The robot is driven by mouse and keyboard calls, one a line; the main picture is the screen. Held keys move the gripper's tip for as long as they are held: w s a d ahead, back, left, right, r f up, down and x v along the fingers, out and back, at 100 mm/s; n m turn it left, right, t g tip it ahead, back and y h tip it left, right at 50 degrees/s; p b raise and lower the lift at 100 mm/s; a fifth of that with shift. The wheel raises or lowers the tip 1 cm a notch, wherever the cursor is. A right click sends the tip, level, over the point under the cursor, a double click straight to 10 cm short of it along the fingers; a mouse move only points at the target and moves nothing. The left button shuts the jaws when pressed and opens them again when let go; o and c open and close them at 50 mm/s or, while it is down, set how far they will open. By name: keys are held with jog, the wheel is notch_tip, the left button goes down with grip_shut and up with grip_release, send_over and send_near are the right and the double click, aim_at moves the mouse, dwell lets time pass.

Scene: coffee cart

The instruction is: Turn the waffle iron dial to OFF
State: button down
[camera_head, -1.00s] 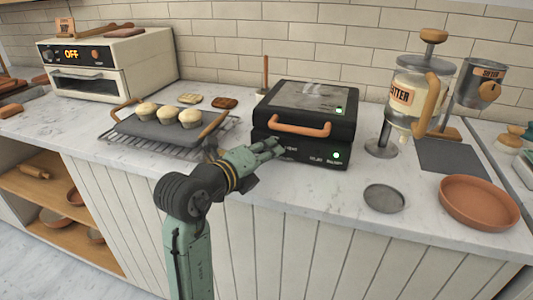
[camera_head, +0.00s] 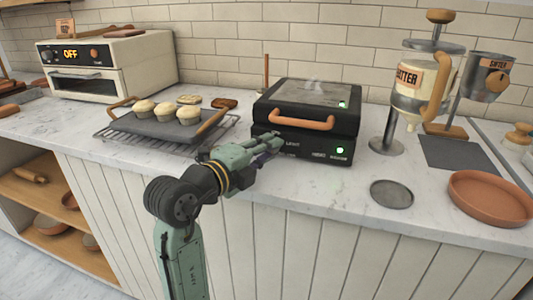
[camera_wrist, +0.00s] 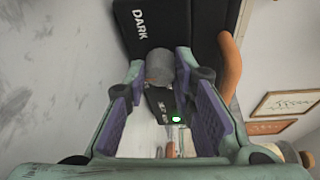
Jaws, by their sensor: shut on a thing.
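The black waffle iron (camera_head: 320,144) stands on the counter with its lid down and an orange-brown handle (camera_head: 303,122) across the front. A green light (camera_head: 340,151) glows at the right of its front panel. My gripper (camera_head: 278,144) is at the left part of that panel. In the wrist view my gripper (camera_wrist: 161,72) is shut on the grey round dial (camera_wrist: 159,66), which sits between the fingertips. The word DARK shows on the panel beside the dial. In the head view my fingers hide the dial, and I cannot read its setting.
A tray of muffins (camera_head: 139,130) on a wire rack stands to the left. A batter dispenser (camera_head: 421,100), a grey round plate (camera_head: 391,194) and a terracotta dish (camera_head: 480,219) are to the right. A toaster oven (camera_head: 118,73) is at the back left.

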jog(key=c, duration=1.3)
grip_release()
jog(key=shift+c, duration=0.2)
jog(key=shift+r, duration=0.1)
